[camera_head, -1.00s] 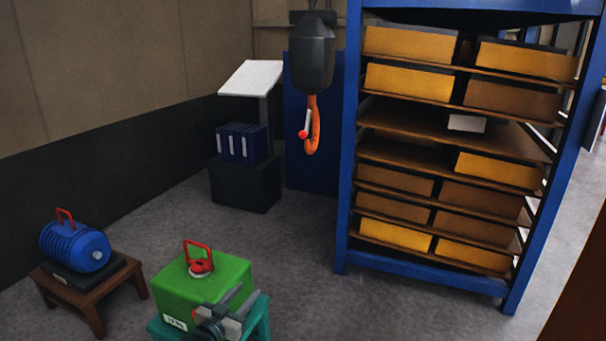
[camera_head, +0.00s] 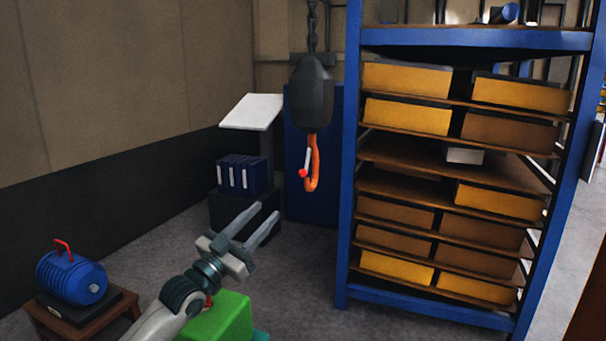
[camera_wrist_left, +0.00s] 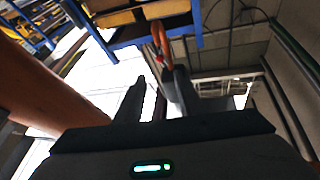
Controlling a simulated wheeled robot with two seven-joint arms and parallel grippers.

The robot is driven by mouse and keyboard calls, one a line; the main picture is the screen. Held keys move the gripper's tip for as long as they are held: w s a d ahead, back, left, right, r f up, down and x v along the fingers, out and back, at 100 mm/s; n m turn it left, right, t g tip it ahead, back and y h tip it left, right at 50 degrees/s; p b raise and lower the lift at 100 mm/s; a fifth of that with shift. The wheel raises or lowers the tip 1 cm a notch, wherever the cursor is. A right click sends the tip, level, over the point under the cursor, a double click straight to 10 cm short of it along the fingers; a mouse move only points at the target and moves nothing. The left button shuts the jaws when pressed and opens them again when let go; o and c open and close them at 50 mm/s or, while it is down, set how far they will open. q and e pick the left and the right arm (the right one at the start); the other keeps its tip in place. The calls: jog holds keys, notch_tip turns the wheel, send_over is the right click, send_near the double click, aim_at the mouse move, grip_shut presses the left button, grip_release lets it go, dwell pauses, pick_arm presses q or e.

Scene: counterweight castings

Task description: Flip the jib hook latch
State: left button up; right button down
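The orange jib hook (camera_head: 315,165) hangs below a dark hook block (camera_head: 311,93) on a chain. Its pale latch (camera_head: 307,158) spans the hook's left side and ends in a red knob (camera_head: 303,173). My left gripper (camera_head: 266,214) is open and empty, fingers pointing up toward the hook. In the picture it is below and left of the hook, apart from it. In the left wrist view the hook (camera_wrist_left: 163,38) shows beyond the open fingertips (camera_wrist_left: 157,76); the latch is too small to make out clearly there. My right gripper is not in view.
A blue rack (camera_head: 350,200) with yellow and brown boxes stands close right of the hook. Behind are a white slanted board (camera_head: 252,111) and blue binders (camera_head: 240,174). A green block (camera_head: 228,318) and a blue motor (camera_head: 72,277) stand low at left.

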aim_at(303, 173)
pick_arm(q)
jog(key=p+x, duration=0.6)
jog(key=x, duration=1.1)
jog(key=shift+w+p, duration=0.15)
jog(key=shift+p, duration=0.2)
jog(key=shift+c, duration=0.3)
grip_shut()
